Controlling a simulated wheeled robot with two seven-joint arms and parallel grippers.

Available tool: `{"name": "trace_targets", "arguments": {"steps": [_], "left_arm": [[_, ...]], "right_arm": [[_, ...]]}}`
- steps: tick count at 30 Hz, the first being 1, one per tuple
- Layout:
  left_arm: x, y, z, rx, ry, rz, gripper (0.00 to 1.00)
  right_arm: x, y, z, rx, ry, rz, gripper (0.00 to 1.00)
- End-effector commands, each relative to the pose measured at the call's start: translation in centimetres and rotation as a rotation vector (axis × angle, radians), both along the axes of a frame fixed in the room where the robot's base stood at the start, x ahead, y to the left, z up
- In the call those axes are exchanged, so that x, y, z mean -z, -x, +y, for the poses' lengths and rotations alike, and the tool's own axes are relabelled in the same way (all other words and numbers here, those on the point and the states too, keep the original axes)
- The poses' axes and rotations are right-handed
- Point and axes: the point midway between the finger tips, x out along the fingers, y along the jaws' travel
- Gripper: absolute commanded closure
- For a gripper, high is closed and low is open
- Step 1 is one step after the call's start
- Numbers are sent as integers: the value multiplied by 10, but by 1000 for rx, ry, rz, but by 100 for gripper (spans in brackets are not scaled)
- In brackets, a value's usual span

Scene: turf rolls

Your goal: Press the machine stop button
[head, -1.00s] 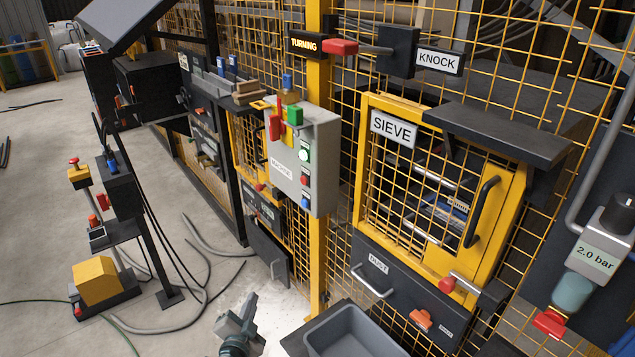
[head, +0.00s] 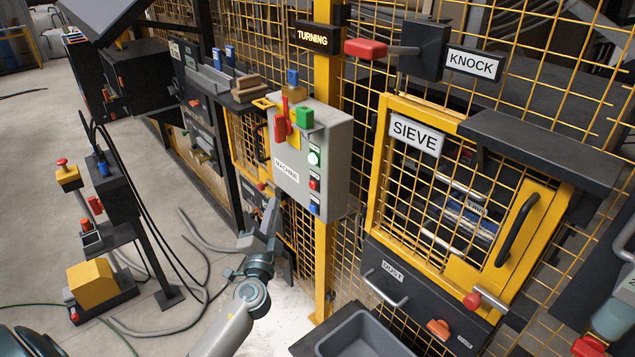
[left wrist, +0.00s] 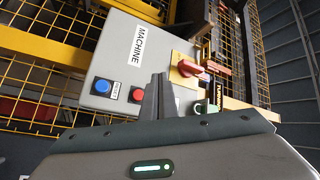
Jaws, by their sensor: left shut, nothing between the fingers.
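The grey machine box (head: 335,150) hangs on the yellow post with a MACHINE label. Its front carries a lit green button (head: 314,157), a red button (head: 314,184) below it and a blue button (head: 314,208) lowest. My left gripper (head: 274,205) is shut and empty, pointing up, just left of and below the box in the picture. In the left wrist view, the shut fingers (left wrist: 160,97) stand in front of the box face, beside the red button (left wrist: 137,95); the blue button (left wrist: 102,86) is farther left. I cannot tell any contact.
A red rotary handle (head: 282,120) and a green block (head: 304,117) are on the box's upper part. The SIEVE door (head: 415,134) and yellow mesh fence stand to the right. A grey bin (head: 365,335) is below. A post with cables (head: 150,220) stands left.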

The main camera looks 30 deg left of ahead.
Motion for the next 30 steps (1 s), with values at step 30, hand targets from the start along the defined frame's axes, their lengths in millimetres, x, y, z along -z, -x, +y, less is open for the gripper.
{"name": "trace_targets", "arguments": {"steps": [30], "left_arm": [[-2, -46, -18, -1, -1, 0, 100]], "right_arm": [[-3, 28, -8, 3, 16, 64, 69]]}}
